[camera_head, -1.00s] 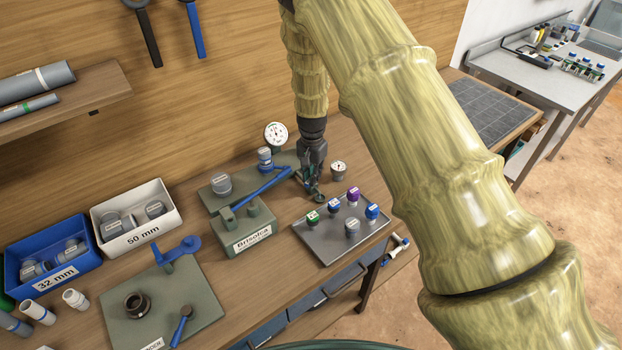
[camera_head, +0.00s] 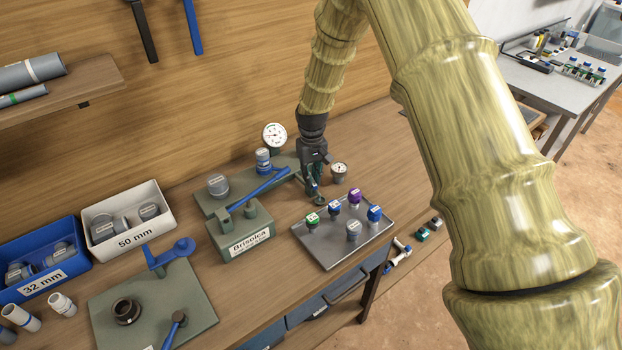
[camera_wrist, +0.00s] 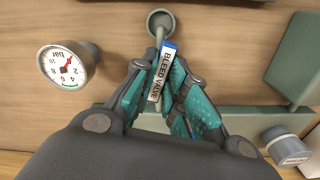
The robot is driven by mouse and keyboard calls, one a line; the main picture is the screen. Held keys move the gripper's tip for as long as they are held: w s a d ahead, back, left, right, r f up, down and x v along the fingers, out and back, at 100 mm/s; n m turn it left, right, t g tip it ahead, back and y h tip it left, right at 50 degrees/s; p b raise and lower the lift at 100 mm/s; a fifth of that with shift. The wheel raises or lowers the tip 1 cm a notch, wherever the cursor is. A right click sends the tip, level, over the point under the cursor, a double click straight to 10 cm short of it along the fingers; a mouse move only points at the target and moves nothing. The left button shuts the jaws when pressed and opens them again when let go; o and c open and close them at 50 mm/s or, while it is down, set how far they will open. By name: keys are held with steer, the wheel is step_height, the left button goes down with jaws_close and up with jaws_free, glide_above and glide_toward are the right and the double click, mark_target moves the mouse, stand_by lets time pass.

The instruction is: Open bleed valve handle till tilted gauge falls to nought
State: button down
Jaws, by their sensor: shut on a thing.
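The bleed valve handle (camera_wrist: 161,70) carries a white and blue "BLEED VALVE" label and stands between my fingertips in the wrist view. My gripper (camera_wrist: 158,84) is shut on it, with teal finger pads either side. A round grey-green cup (camera_wrist: 160,20) with a stem lies just beyond. The tilted gauge (camera_wrist: 65,67), marked "bar", has a red needle; I cannot read its value surely. In the head view my gripper (camera_head: 317,188) is low at the right end of the green manifold plate (camera_head: 208,203), and the small gauge (camera_head: 339,171) is just right of it. The handle is mostly hidden there.
A larger round gauge (camera_head: 275,136) stands behind. A blue lever (camera_head: 258,188) lies left of my gripper, above the "Brisolca" block (camera_head: 240,231). A grey tray (camera_head: 325,250) with several coloured-cap fittings is close in front. Bench to the right is fairly clear.

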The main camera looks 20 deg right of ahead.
steer(key=shift+s+f+n+b, duration=0.1)
steer(key=shift+n+b, duration=0.05)
steer(key=shift+n, duration=0.55)
steer(key=shift+s+f+n+b, duration=0.1)
steer(key=shift+n+b, duration=0.05)
steer(key=shift+n, duration=0.55)
steer(key=c, duration=1.4)
jaws_free()
steer(key=shift+w, duration=0.15)
steer(key=shift+c, duration=0.2)
steer(key=shift+r, duration=0.2)
steer(key=shift+w+r, duration=0.1)
steer(key=shift+r, duration=0.45)
step_height(320, 180, up, 11)
steer(key=shift+f, duration=0.15)
